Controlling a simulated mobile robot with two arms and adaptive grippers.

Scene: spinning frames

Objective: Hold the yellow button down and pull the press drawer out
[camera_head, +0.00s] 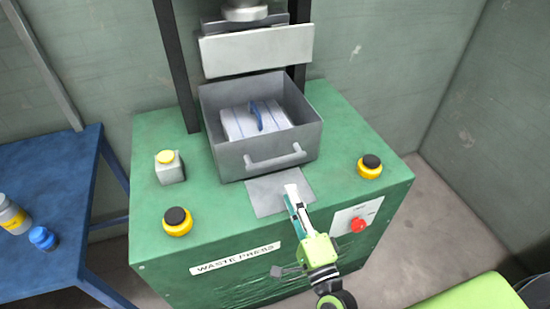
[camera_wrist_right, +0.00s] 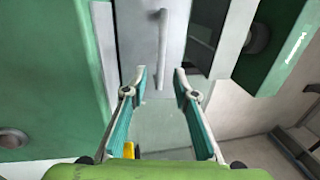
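The grey press drawer (camera_head: 228,160) sits on the green waste press (camera_head: 150,205), in front of and below the raised press head. It has a light grey bar handle (camera_head: 275,158) on its front, and holds a pale bundle with a blue strap. The yellow button (camera_head: 166,157) is on a small grey box left of the drawer; nothing touches it. My right gripper (camera_head: 292,191) is below the handle in the head view. In the right wrist view the fingers (camera_wrist_right: 160,82) are apart and empty, and the handle (camera_wrist_right: 163,50) shows ahead between them. My left gripper is not in view.
Two black-topped yellow knobs (camera_head: 177,221) (camera_head: 370,166) sit near the press's front corners. A red button (camera_head: 358,225) is on the right front. A blue table (camera_head: 60,190) with bottles stands left. The press top in front of the drawer is clear except for a grey plate (camera_head: 264,198).

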